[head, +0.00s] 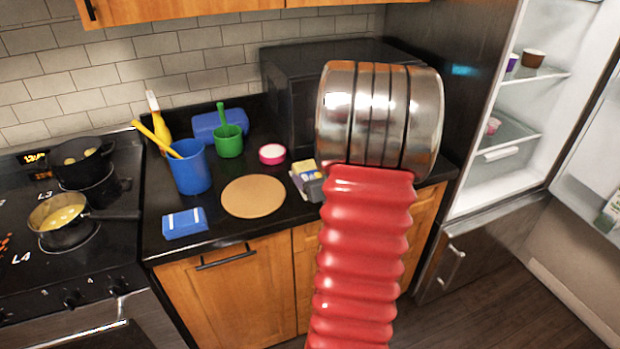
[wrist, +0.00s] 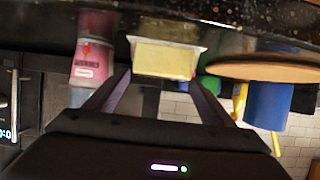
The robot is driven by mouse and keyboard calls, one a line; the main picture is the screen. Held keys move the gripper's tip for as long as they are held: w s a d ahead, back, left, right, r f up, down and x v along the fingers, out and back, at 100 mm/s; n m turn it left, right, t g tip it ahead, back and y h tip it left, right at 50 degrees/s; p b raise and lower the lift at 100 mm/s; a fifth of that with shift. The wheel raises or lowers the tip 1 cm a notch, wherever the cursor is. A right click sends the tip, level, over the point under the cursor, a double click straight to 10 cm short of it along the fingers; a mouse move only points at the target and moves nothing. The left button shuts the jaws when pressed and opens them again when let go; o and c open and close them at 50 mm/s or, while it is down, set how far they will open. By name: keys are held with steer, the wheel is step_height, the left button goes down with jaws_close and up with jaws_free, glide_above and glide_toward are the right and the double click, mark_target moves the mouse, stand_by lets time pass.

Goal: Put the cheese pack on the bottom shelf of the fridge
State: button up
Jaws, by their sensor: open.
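The cheese pack (wrist: 165,58), a pale yellow block in a clear, white-rimmed pack, is on the dark counter in the upside-down wrist view. My gripper (wrist: 163,82) is open, with one finger at each side of the pack; I cannot tell whether they touch it. The fridge (head: 480,185) stands open at the right. Its lower visible shelf (head: 515,131) is above a clear drawer.
A round board (head: 253,196), blue cup (head: 190,168), green cup (head: 229,141) and blue box (head: 185,223) stand left of the pack. A pink-labelled container (wrist: 93,50) is beside it. A dark microwave (head: 290,98) is behind. The fridge door (head: 595,150) is open; floor before it is clear.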

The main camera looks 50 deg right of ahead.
mark_target(310, 171)
steer(key=shift+x, duration=2.05)
steer(key=shift+c, duration=0.5)
steer(key=shift+r, duration=0.1)
steer(key=c, duration=1.1)
step_height(310, 171, up, 10)
